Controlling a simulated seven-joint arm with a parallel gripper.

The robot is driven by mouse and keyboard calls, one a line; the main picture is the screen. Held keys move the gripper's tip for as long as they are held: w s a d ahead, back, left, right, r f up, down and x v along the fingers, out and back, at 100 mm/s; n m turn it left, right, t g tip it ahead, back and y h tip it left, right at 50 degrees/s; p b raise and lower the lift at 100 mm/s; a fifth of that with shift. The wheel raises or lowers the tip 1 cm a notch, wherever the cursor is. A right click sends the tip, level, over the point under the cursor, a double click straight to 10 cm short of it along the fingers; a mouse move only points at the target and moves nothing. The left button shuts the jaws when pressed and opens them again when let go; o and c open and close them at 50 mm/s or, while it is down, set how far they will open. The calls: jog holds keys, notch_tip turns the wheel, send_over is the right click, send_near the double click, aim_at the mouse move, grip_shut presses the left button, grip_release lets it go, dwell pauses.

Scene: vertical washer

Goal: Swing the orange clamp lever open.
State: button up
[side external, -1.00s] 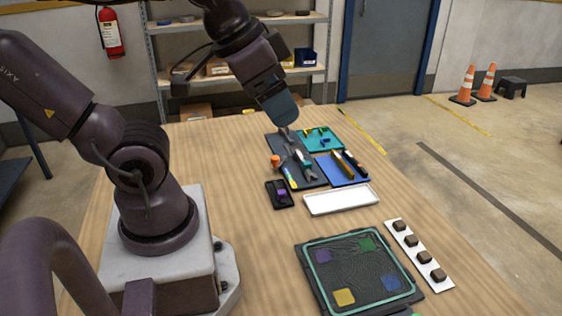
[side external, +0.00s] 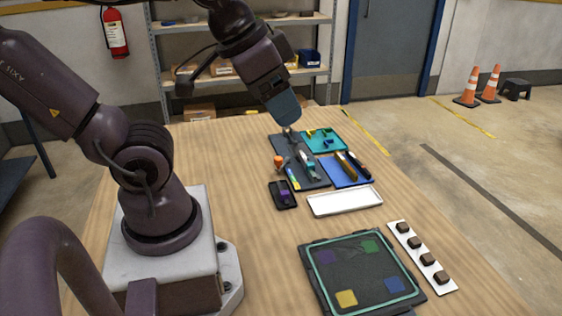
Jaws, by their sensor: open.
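A small orange piece (side external: 279,160), which looks like the clamp lever, stands at the left edge of a dark grey mat (side external: 312,182) on the wooden table. It is too small to tell its swing position. My gripper (side external: 289,132) points down over the back part of this mat, behind the orange piece and apart from it in the picture. Its fingers are open, small and dark against the mat. I cannot tell how high they are above it.
Hand tools (side external: 308,163) lie on the dark mat. A teal tray (side external: 338,147) and a blue tray (side external: 338,180) adjoin it on the right. A black box (side external: 283,203), a white tray (side external: 344,201) and a dark square board (side external: 362,277) are nearer.

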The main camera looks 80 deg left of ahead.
jog(key=shift+a+f, duration=0.2)
jog(key=shift+a, duration=0.15)
jog(key=shift+c, duration=0.4)
jog(key=n+g, duration=0.4)
jog(key=g, duration=0.2)
send_over(278, 158)
notch_tip(278, 158, down, 18)
jog(key=shift+m, duration=0.3)
notch_tip(278, 158, down, 12)
jog(key=shift+f, duration=0.25)
grip_shut()
